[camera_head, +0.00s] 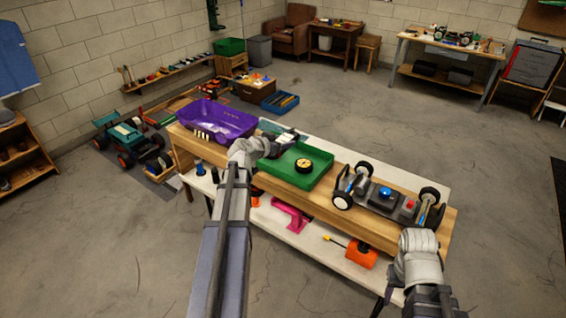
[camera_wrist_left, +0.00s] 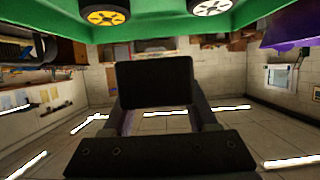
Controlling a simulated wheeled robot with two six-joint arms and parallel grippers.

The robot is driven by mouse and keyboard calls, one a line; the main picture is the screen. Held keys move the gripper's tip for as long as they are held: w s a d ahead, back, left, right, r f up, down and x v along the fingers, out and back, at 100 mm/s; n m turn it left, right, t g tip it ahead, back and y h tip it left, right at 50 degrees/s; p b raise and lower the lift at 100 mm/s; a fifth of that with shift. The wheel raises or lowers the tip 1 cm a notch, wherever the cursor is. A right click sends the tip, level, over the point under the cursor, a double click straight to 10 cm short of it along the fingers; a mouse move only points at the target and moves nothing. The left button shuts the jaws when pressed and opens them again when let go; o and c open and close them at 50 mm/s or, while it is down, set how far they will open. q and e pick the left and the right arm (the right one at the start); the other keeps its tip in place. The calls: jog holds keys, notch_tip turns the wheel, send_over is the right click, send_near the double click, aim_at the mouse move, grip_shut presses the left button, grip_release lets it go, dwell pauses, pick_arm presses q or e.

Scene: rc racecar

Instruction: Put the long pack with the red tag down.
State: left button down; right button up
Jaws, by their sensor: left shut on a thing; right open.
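My left gripper (camera_head: 286,143) is at the back left edge of the green tray (camera_head: 322,177). In the left wrist view it is shut on a dark block (camera_wrist_left: 155,84), seen end-on between the fingers. This may be the long pack; no red tag shows on it, and its length is hidden. In the head view the held thing is too small to make out. My right gripper (camera_head: 418,242) is at the right front of the bench, beside the car chassis (camera_head: 385,197); its fingers are hard to make out. It is open.
A wheel with a yellow hub (camera_head: 304,166) lies in the green tray; the left wrist view also shows a white-hubbed wheel (camera_wrist_left: 211,6). A purple shell (camera_head: 215,118) is at the bench's left end.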

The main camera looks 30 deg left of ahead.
pick_arm(q)
jog(key=shift+f+b, duration=2.2)
jog(key=shift+f, duration=0.55)
jog(key=shift+r, duration=0.1)
jog(key=shift+c, duration=1)
grip_release()
